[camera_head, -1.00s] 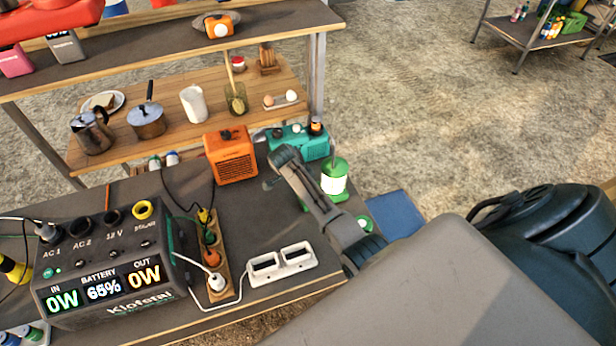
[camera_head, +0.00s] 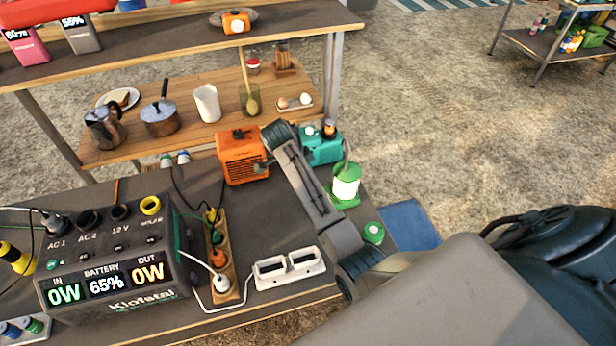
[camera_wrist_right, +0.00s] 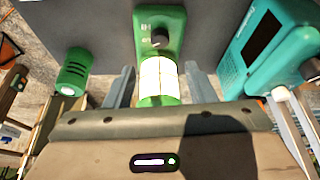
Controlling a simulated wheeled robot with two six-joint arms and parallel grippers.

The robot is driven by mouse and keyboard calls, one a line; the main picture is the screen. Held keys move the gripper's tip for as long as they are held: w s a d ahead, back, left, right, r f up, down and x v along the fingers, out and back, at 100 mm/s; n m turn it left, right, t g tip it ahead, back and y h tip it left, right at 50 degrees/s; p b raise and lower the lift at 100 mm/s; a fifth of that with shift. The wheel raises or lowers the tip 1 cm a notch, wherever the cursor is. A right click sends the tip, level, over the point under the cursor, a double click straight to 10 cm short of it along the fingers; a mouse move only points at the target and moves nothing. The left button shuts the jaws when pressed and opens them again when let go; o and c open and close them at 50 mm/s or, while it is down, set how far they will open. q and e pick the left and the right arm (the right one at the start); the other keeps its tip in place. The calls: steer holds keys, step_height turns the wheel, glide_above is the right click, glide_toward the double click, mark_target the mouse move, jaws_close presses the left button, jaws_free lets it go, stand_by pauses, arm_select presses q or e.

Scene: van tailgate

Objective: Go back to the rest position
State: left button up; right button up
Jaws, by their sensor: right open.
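My right arm reaches in from the lower right in the head view, its links rising over the table. In the right wrist view my right gripper (camera_wrist_right: 162,90) is open, with one finger to either side of a green lantern (camera_wrist_right: 159,32) in the picture. I cannot tell how far the lantern is from the fingers. In the head view the lantern (camera_head: 345,186) stands upright on the dark table (camera_head: 265,215), right of my arm, with its white band glowing. My left gripper is not in view.
A power station (camera_head: 110,265), a power strip (camera_head: 222,265), a white twin-bay charger (camera_head: 288,267), an orange heater-like box (camera_head: 241,158) and a teal box (camera_head: 320,147) crowd the table. A wooden shelf (camera_head: 200,135) with kitchenware stands behind. Open ground lies to the right.

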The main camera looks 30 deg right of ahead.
steer(key=s+a+f+n+t+y, duration=0.1)
steer(key=s+f+n, duration=0.1)
steer(key=s+n, duration=0.5)
steer(key=s+a+f+n+t+y, duration=0.1)
steer(key=s+f+n, duration=0.2)
steer(key=s, duration=0.8)
steer(key=s+a+r+n+t+y, duration=0.1)
steer(key=s+a+r+n, duration=0.15)
steer(key=s+n, duration=0.35)
steer(key=s+a+r+n+t+y, duration=0.1)
steer(key=s+r+n, duration=0.3)
steer(key=s, duration=0.5)
step_height(320, 180, down, 33)
steer(key=d+g+b, duration=0.1)
steer(key=d+b, duration=0.2)
steer(key=b, duration=0.1)
steer(key=s+f+b, duration=0.1)
steer(key=s+f, duration=0.8)
steer(key=f, duration=0.2)
steer(key=s+d+f+g+b, duration=0.1)
steer(key=s+f, duration=0.8)
steer(key=f, duration=0.3)
steer(key=shift+s+f+b, duration=0.15)
steer(key=shift+s+b, duration=0.05)
steer(key=shift+b, duration=0.15)
